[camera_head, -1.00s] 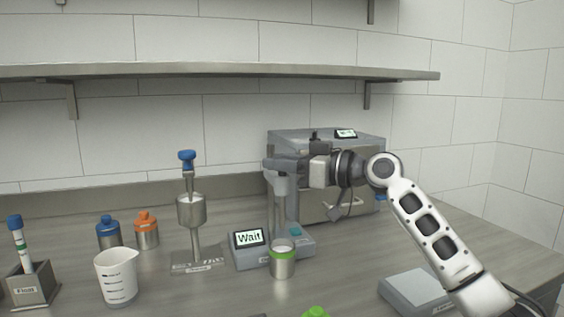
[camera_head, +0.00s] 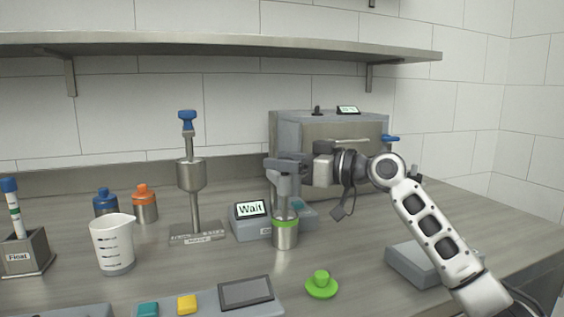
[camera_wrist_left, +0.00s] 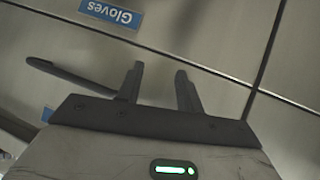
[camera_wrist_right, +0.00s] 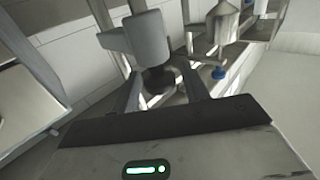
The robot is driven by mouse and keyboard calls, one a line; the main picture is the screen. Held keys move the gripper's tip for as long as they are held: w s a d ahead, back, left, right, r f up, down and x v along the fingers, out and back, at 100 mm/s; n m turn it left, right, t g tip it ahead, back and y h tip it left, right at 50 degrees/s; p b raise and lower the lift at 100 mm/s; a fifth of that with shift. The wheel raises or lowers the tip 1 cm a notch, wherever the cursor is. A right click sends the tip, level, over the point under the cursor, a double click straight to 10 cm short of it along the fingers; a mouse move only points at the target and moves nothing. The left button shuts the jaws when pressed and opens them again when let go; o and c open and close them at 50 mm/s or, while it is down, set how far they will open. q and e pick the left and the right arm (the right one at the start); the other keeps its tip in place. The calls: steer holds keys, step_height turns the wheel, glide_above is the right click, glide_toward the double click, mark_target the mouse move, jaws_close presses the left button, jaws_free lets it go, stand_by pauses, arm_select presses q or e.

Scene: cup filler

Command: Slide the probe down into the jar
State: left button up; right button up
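The jar (camera_head: 285,238) is a steel cup with a green rim, upright on the counter in front of the grey device with the "Wait" display (camera_head: 250,209). The grey probe (camera_head: 284,188) stands upright over the jar, its lower part at the jar's mouth. How deep it reaches inside is hidden. My right gripper (camera_head: 302,166) is at the probe's head, from the right. In the right wrist view, its fingers (camera_wrist_right: 163,88) are on either side of a grey and dark part of the probe's head. My left gripper (camera_wrist_left: 158,78) is open and empty, facing cabinet fronts.
A mixer stand (camera_head: 192,175) and a measuring jug (camera_head: 112,245) stand to the left. A green lid (camera_head: 321,285) lies in front of the jar. A steel box (camera_head: 345,130) is behind. A flat grey scale (camera_head: 415,265) lies under my right forearm. A shelf (camera_head: 220,44) spans above.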

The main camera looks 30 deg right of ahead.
steer(key=shift+s+d, duration=0.1)
arm_select(q)
steer(key=shift+g, duration=0.5)
steer(key=f+b, duration=0.2)
steer(key=f, duration=0.1)
steer(key=d+f+b, duration=0.1)
steer(key=shift+w+d+f, duration=0.1)
steer(key=shift+w+f, duration=0.2)
arm_select(e)
steer(key=v, duration=1.5)
steer(key=shift+s+d, duration=0.2)
steer(key=shift+s, duration=0.1)
arm_select(q)
steer(key=shift+s, duration=0.1)
